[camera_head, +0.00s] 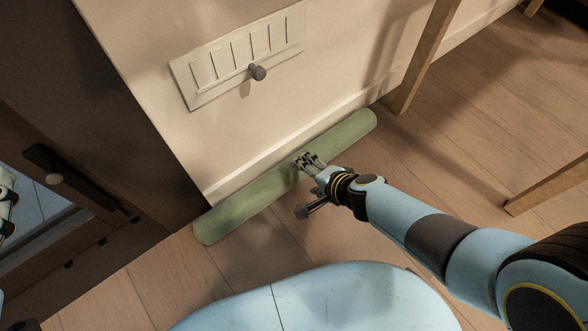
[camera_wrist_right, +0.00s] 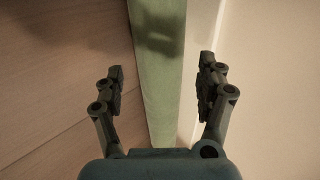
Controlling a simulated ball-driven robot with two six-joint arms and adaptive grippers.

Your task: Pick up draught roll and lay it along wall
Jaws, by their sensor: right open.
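The draught roll (camera_head: 252,197) is a long, soft green cylinder. It lies on the wooden floor along the foot of the cream wall (camera_head: 345,60), close against the skirting. My right gripper (camera_head: 308,160) is over the middle of the roll. In the right wrist view the roll (camera_wrist_right: 160,85) runs up the picture between the spread fingers of my right gripper (camera_wrist_right: 160,85), with a gap on each side. The gripper is open and empty. My left gripper is not in the head view.
A wall vent (camera_head: 240,54) with a grey knob (camera_head: 257,72) is above the roll. A dark door (camera_head: 75,130) is at the left. Wooden furniture legs (camera_head: 423,62) stand at the right. Bare floor (camera_head: 265,245) lies in front of the roll.

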